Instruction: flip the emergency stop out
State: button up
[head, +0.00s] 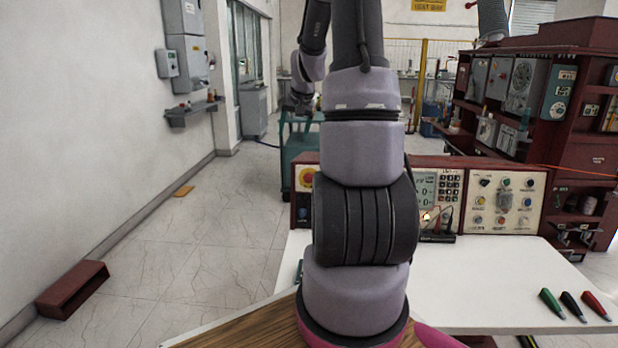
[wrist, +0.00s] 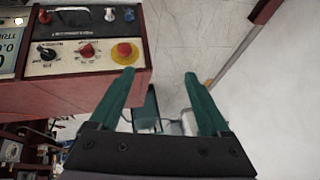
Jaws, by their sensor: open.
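The emergency stop (wrist: 124,50) is a red knob on a yellow round base, at the right end of a red-cased control panel in the wrist view. In the head view the emergency stop (head: 307,177) shows at the panel's left end, just left of my arm. My gripper (wrist: 159,75) has two green fingers, wide apart and empty. Its left fingertip is just below the emergency stop in the wrist picture; I cannot tell whether they touch. The right finger is over the floor beyond the panel's edge. My gripper is not clearly visible in the head view.
A red knob (wrist: 87,49) and a black knob (wrist: 47,52) sit beside the emergency stop. Open floor (head: 200,250) lies left of the table.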

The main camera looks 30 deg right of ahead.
jog(key=m, duration=0.1)
send_near(309, 176)
jog(key=x, duration=0.9)
jog(key=shift+w+f, duration=0.15)
jog(key=shift+f, duration=0.1)
grip_shut()
